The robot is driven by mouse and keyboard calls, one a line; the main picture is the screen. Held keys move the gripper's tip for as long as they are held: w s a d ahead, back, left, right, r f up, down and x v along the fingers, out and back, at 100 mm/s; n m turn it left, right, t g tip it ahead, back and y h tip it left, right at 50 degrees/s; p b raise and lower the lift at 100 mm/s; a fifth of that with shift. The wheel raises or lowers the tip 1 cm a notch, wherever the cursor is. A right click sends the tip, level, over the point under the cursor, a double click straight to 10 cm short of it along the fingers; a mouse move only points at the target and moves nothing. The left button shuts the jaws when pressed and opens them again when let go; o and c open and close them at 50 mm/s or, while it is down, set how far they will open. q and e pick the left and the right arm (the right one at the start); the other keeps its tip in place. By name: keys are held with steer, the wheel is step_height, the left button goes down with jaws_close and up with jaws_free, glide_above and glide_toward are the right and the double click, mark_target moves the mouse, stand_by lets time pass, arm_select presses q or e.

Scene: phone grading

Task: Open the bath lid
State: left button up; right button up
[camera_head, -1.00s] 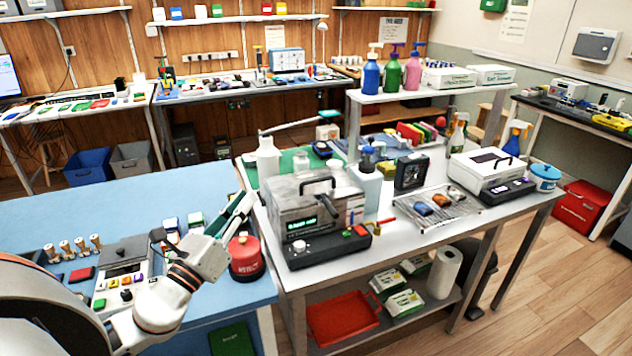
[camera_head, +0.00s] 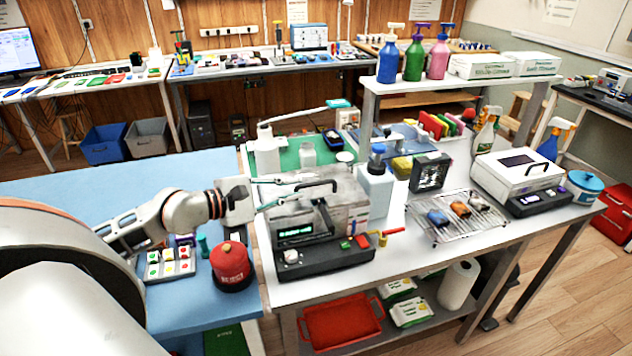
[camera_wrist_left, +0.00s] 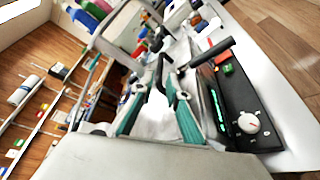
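The bath (camera_head: 340,217) is a grey metal box with a green display and a black control base, at the near left of the white table. Its lid (camera_head: 285,203) appears closed, with a black arched handle (camera_head: 318,184) on top. In the left wrist view the gripper (camera_wrist_left: 164,78) is open with nothing held. Whether it touches the lid cannot be told. My right gripper is out of view.
A white bottle with a blue cap (camera_head: 375,186) stands close right of the bath. A wire rack (camera_head: 455,231) with phones is farther right.

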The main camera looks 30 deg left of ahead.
mark_target(308, 185)
arm_select(q)
steer(key=shift+w+d, duration=0.2)
steer(key=shift+w, duration=0.25)
steer(key=x, duration=0.5)
steer(key=shift+f+p, duration=0.1)
steer(key=shift+p, duration=0.3)
steer(key=shift+w+d+f, duration=0.1)
steer(key=shift+w+d, duration=0.05)
steer(key=shift+w, duration=0.15)
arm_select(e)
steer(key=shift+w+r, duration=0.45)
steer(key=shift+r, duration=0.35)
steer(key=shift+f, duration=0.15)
arm_select(q)
jaws_close()
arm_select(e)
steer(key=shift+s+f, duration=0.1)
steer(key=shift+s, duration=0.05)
